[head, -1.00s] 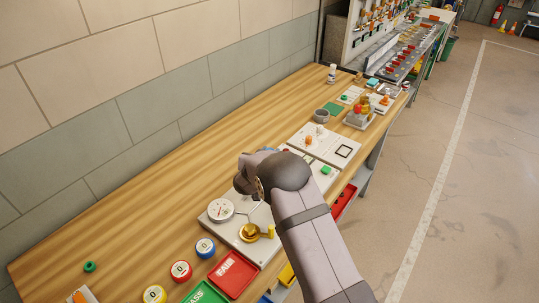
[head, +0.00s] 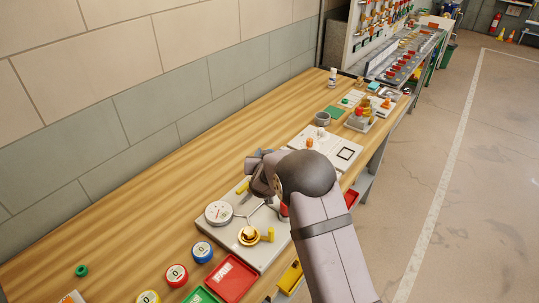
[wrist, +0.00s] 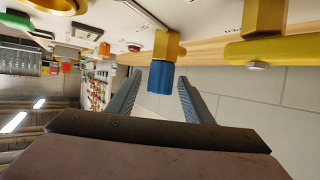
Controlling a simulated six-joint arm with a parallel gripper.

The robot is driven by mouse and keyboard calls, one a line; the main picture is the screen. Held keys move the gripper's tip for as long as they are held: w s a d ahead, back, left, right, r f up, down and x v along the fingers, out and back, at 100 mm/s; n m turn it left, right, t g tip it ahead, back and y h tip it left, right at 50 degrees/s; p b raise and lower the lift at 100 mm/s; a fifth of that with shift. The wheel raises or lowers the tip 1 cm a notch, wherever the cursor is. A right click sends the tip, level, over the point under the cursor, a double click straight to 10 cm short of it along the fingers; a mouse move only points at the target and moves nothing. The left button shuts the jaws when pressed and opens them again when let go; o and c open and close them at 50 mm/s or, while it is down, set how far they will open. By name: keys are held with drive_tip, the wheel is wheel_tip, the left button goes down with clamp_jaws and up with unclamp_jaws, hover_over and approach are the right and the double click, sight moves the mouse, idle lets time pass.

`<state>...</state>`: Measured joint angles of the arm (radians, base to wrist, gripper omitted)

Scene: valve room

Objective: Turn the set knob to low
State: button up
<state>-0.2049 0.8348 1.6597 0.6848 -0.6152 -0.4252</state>
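A pale panel (head: 235,247) lies on the bench with a round white gauge (head: 219,212), a brass round fitting (head: 249,235) and yellow handles (head: 242,187). I cannot tell which part is the set knob; its lettering is too small to read. My gripper (head: 262,178) is over the panel's far part and hides some of it. In the wrist view my gripper (wrist: 160,82) is open, its two blue-grey fingers apart. A blue-ended yellow piece (wrist: 162,76) shows between the fingertips, with no clear contact. A yellow lever (wrist: 265,50) shows to the right.
A red tray (head: 232,278) and several round coloured-rim pieces (head: 202,251) are at the near end. A second panel (head: 345,153) and a grey bowl (head: 322,119) stand farther along. The wall side of the bench is mostly bare wood.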

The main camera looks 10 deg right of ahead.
drive_tip(key=shift+s, duration=0.1)
drive_tip(key=b+v, duration=0.2)
drive_tip(key=v, duration=0.5)
idle(0.4)
drive_tip(key=shift+a+r, duration=0.1)
